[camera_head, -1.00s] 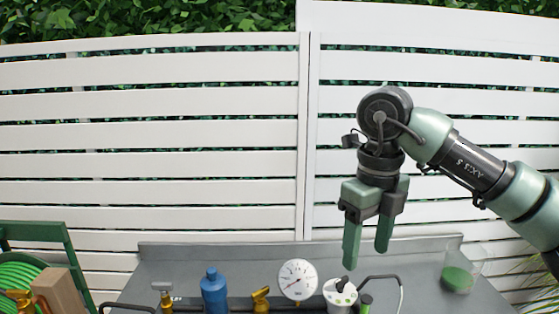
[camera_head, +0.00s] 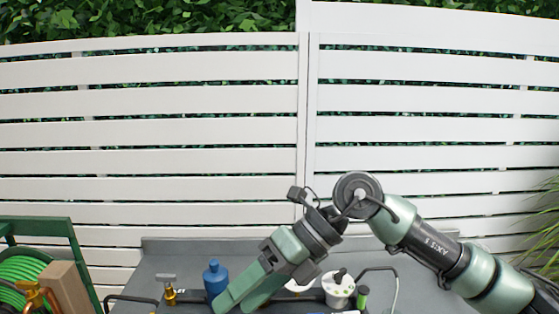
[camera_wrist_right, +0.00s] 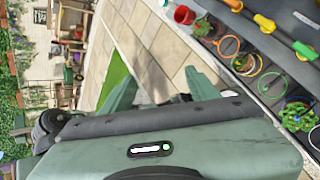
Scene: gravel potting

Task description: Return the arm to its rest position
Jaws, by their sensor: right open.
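My right arm reaches in from the right in the head view, low over the grey table (camera_head: 190,247). Its green right gripper (camera_head: 238,302) points down and to the left, with its fingertips in front of or near the blue bottle (camera_head: 215,278). In the right wrist view the two fingers of the right gripper (camera_wrist_right: 160,88) stand apart with nothing between them, only paving far behind. My left gripper is not in view.
A brass valve (camera_head: 168,290) and a white canister (camera_head: 340,288) stand along the table. A green hose reel (camera_head: 25,272) is at the left. In the wrist view a red pot (camera_wrist_right: 184,15) and several coloured rings lie at the right.

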